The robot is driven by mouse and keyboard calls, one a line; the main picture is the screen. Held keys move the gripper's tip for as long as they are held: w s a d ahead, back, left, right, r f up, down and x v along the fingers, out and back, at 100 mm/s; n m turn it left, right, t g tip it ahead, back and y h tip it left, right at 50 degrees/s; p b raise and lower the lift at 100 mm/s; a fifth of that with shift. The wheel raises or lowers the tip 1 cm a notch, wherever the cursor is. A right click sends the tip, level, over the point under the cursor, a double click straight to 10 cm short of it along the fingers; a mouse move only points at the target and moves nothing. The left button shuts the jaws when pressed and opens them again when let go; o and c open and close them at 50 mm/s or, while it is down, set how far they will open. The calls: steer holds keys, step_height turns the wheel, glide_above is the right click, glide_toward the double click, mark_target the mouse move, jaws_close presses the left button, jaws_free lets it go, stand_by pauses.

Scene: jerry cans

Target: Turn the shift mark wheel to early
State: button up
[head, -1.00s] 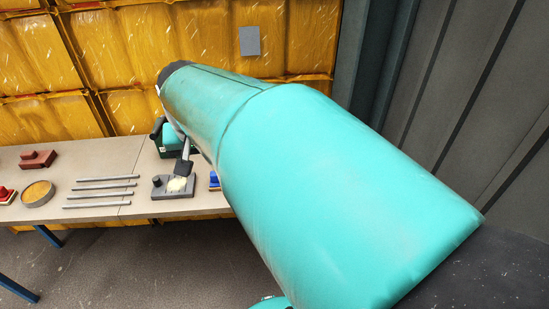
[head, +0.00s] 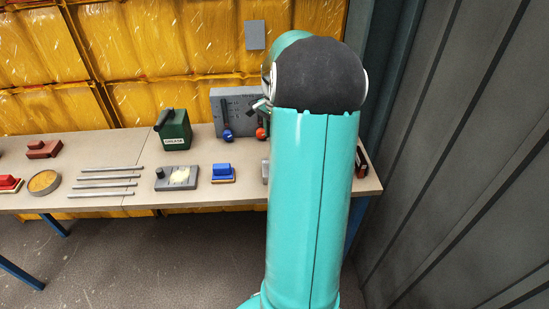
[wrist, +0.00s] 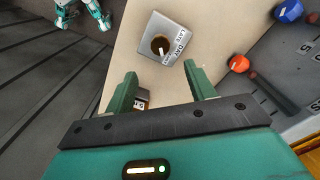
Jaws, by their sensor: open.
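The shift mark wheel (wrist: 160,45) shows in the wrist view as a round brown knob in a dark ring, with a pale pointer, on a tilted light grey plate (wrist: 182,30). Lettering runs along the plate's lower right edges, and the pointer leans toward that side; I cannot firmly read which word it marks. My gripper (wrist: 160,82) is open and empty, its two green fingers spread below the plate in the picture, apart from the wheel. In the head view my arm hides most of that part of the bench; only a grey edge (head: 265,171) shows beside it.
A grey panel (head: 232,97) carries a blue-knobbed lever (head: 227,134) and a red-knobbed lever (head: 261,133). A green grease can (head: 173,129), a grey block with a dial (head: 177,178) and a blue block (head: 222,172) stand left. A corrugated wall is at the right.

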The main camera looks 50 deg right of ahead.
step_height(320, 180, down, 10)
steer(key=shift+f, duration=0.1)
steer(key=shift+c, duration=0.2)
steer(key=c, duration=0.9)
